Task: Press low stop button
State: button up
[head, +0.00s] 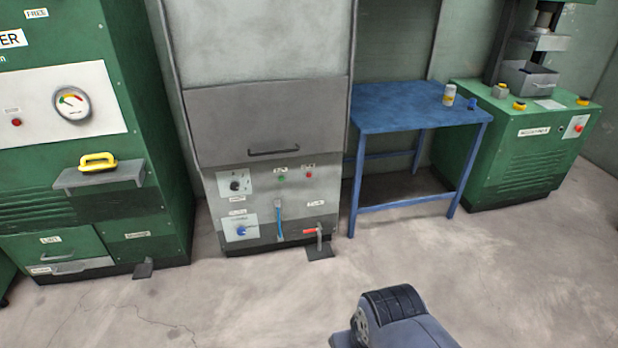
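Several red buttons show, and I cannot tell from their small labels which is the low stop button. One red button (309,174) is on the front of the grey cabinet, right of a green button (281,178). Another red button (579,128) is on a pale panel at the front of the right green machine. A third red button (16,122) is on the white panel of the left green machine. Part of my arm shows at the bottom, over the floor and apart from all the machines. My gripper is not in view.
A blue table (400,112) with a can (449,95) stands between the grey cabinet (265,120) and the right green machine (510,165). A red-handled tap (319,236) and a pedal (143,269) stick out low down. The floor in front is clear.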

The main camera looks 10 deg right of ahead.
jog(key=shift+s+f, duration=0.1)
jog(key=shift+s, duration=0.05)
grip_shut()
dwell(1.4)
